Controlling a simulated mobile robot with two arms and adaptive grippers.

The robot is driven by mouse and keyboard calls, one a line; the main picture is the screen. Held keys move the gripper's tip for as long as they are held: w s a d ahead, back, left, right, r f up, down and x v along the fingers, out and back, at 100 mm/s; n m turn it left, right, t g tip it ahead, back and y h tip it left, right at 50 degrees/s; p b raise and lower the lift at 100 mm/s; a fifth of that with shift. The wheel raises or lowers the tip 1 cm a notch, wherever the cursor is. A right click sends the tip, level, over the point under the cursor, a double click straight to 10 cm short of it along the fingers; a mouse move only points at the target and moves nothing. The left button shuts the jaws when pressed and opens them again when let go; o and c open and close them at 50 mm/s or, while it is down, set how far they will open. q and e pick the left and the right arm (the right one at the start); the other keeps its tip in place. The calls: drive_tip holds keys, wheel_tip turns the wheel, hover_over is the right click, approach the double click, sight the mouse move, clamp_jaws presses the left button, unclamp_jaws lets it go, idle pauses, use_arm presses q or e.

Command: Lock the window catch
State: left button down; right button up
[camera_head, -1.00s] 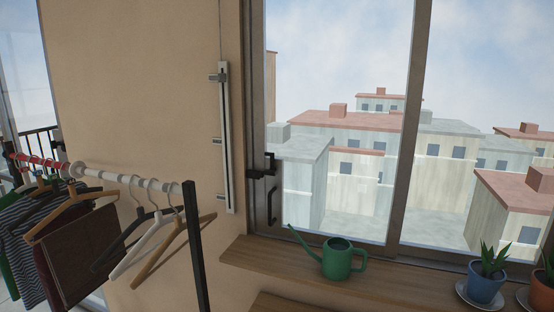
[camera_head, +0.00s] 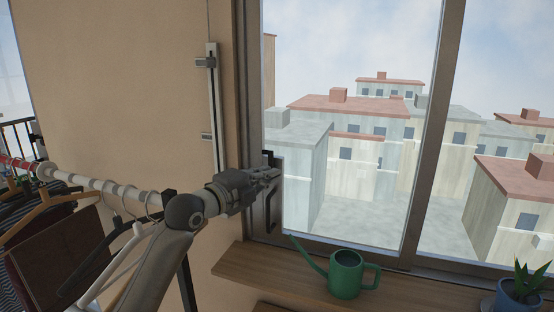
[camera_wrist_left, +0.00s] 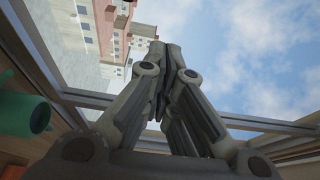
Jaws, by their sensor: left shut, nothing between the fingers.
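The window catch (camera_head: 268,158) is a small dark piece on the left window frame, above a dark vertical pull handle (camera_head: 269,212). Only its upper part shows; my gripper and wrist hide the rest. My left gripper (camera_head: 279,173) comes in from the left, its fingertips at the catch in the head view. I cannot tell whether they touch it. The left wrist view shows the left gripper (camera_wrist_left: 165,50) with its fingers together and empty, against the window panes and sky; I cannot make out the catch there. My right gripper is not in view.
A green watering can (camera_head: 346,273) stands on the wooden sill (camera_head: 265,270) below the window. A potted plant (camera_head: 518,290) is at the far right of the sill. A clothes rack (camera_head: 105,187) with hangers is on the left, behind my arm.

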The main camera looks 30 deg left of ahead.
sight(268, 164)
use_arm(q)
drive_tip(key=w+p, duration=0.1)
drive_tip(key=w, duration=0.2)
drive_tip(key=w+p, duration=0.2)
drive_tip(key=w, duration=0.1)
drive_tip(key=w+d+p, duration=0.1)
drive_tip(key=w+p, duration=0.1)
drive_tip(key=w, duration=0.1)
drive_tip(key=shift+w+r, duration=0.25)
drive_tip(key=shift+w, duration=0.1)
drive_tip(key=a, duration=0.1)
drive_tip(key=a+p, duration=0.1)
drive_tip(key=p, duration=0.1)
drive_tip(key=shift+s+a+f, duration=0.15)
drive_tip(key=shift+s+a, duration=0.1)
drive_tip(key=shift+a, duration=0.15)
drive_tip(key=shift+s+a, duration=0.25)
drive_tip(key=shift+a, duration=0.3)
drive_tip(key=shift+f, duration=0.1)
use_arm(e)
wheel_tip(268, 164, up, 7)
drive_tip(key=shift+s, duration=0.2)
use_arm(q)
drive_tip(key=shift+w+d, duration=0.1)
drive_tip(key=shift+w, duration=0.05)
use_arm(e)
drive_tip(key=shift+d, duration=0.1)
